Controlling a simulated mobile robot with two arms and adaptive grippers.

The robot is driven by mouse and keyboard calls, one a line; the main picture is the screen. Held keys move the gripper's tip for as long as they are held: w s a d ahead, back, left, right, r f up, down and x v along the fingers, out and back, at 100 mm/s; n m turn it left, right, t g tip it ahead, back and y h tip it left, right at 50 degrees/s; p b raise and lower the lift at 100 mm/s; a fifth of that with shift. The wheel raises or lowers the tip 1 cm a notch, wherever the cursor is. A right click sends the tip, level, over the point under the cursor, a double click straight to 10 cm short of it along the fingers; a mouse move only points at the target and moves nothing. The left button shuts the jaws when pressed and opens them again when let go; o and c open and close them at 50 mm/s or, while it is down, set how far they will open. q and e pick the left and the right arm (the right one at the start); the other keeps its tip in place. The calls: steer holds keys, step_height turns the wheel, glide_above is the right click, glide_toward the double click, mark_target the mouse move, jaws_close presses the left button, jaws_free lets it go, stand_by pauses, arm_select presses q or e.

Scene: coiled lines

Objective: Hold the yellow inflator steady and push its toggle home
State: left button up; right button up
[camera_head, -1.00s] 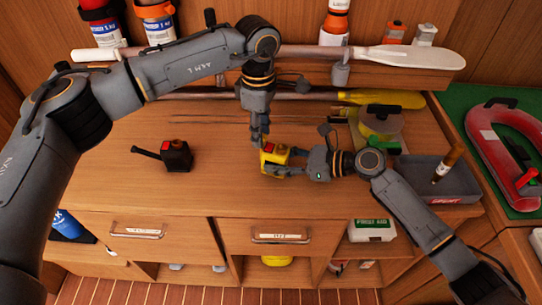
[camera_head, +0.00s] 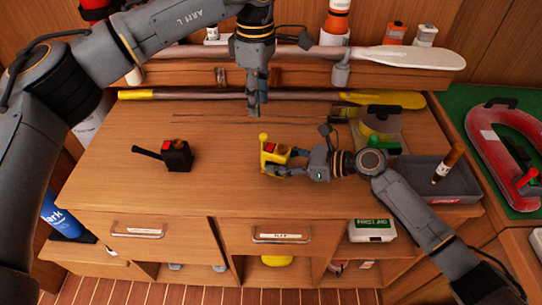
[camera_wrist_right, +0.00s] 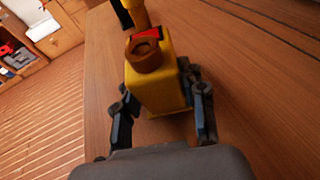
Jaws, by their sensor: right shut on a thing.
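The yellow inflator (camera_head: 271,155) is on the wooden counter, with a red patch on top and a yellow toggle (camera_head: 263,138) sticking up at its far left side. In the right wrist view, the inflator's yellow body (camera_wrist_right: 155,90) is between the two fingers, with a brown round cap on the near face; the toggle is partly cut off at the top edge. My right gripper (camera_head: 284,161) is shut on the inflator from the right. My left gripper (camera_head: 254,112) is above the counter behind the inflator, its fingers close together and empty, apart from the toggle.
A black device (camera_head: 177,155) with a red top and a handle is on the counter to the left. A grey tray (camera_head: 455,188) with a brown-handled item is at the right. A yellow-bladed paddle (camera_head: 385,98) lies along the back. The counter between the devices is clear.

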steer(key=shift+d+f, duration=0.1)
steer(key=shift+f, duration=0.1)
arm_select(q)
step_height(320, 180, up, 6)
steer(key=shift+f, duration=0.25)
arm_select(e)
steer(key=o, duration=0.9)
steer(key=shift+o, duration=0.9)
steer(key=shift+r, duration=0.1)
steer(key=v, duration=1.2)
arm_select(q)
steer(key=shift+f, duration=0.1)
